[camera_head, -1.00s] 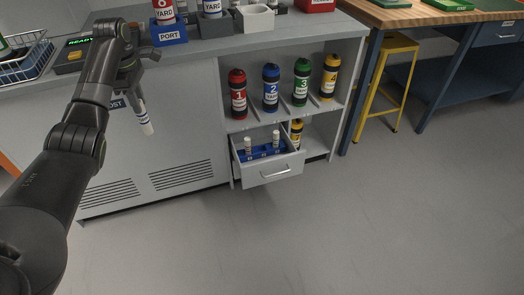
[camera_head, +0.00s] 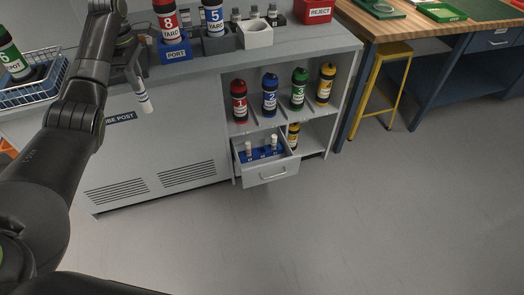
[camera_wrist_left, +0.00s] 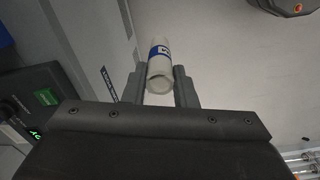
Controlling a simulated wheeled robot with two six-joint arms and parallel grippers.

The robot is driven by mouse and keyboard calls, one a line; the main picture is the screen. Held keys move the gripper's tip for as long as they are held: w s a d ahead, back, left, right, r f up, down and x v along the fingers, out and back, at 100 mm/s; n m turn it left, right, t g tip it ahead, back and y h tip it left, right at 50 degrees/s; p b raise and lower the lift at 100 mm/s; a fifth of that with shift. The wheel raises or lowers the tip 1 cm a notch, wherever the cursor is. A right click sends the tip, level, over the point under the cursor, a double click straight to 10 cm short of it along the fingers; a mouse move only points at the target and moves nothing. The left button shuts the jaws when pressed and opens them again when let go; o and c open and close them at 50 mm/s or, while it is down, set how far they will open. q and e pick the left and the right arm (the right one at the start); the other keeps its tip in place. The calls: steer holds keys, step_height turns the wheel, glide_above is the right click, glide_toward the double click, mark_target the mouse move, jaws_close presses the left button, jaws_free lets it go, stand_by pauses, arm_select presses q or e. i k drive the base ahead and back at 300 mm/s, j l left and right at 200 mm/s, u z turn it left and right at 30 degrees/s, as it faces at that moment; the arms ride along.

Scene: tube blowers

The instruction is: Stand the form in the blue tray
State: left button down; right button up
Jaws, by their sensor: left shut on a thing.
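My left gripper (camera_head: 136,76) is shut on a white cylindrical form (camera_head: 145,100) with blue bands. The form hangs tilted below the fingers, in front of the grey cabinet and clear of it. In the left wrist view the form (camera_wrist_left: 160,66) sits between the two fingers (camera_wrist_left: 160,86), with a blue mark on its side. The blue tray (camera_head: 262,154) lies in the open drawer, to the right of and lower than my left gripper. Two pale forms stand in the tray. My right gripper is not in view.
The open drawer (camera_head: 270,175) juts from the cabinet under a shelf of numbered bottles (camera_head: 269,96). The counter above holds a blue PORT stand (camera_head: 176,54), a white block (camera_head: 256,36) and a wire basket (camera_head: 28,93). A yellow stool (camera_head: 384,90) stands right. The floor in front is clear.

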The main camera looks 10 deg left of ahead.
mark_target(261, 152)
steer(key=i+l+u, duration=0.15)
steer(key=i+l, duration=0.35)
steer(key=i+l+u, duration=0.1)
steer(key=i+l, duration=0.4)
steer(key=l, duration=0.3)
